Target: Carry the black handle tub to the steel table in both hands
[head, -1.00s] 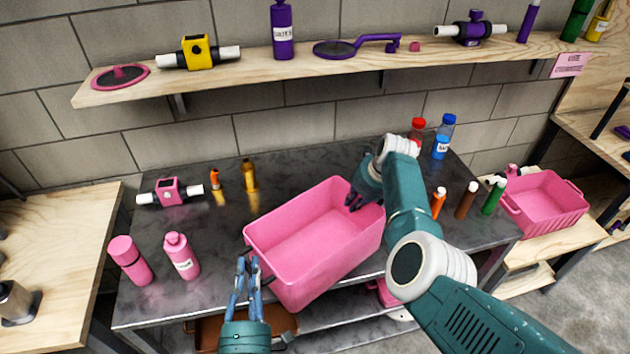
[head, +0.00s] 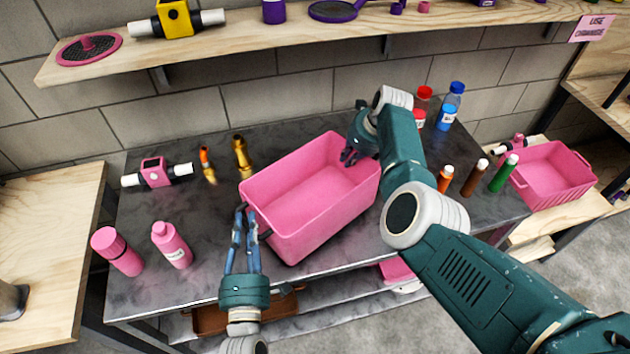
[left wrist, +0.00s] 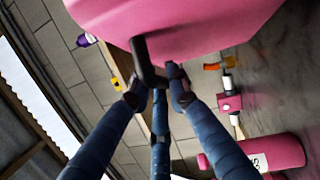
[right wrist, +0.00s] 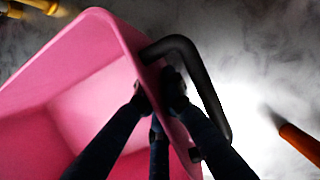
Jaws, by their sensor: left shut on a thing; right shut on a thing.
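The tub (head: 310,205) is pink with black handles and is over the front middle of the grey steel table (head: 185,280). Whether its base touches the tabletop is hard to tell. My left gripper (head: 246,216) is shut at the tub's left end; the left wrist view shows its fingers on the black handle (left wrist: 143,60). My right gripper (head: 351,157) is shut at the far right end. In the right wrist view its fingers straddle the tub wall beside the other black handle (right wrist: 205,85). My right arm hides part of that end.
Pink bottles (head: 172,246) and a pink valve (head: 155,172) stand left of the tub. Orange, brown and green tubes (head: 474,178) stand right. Red and blue bottles (head: 449,107) are behind. A wooden shelf (head: 260,38) hangs above. Another pink tub (head: 553,172) sits at the right.

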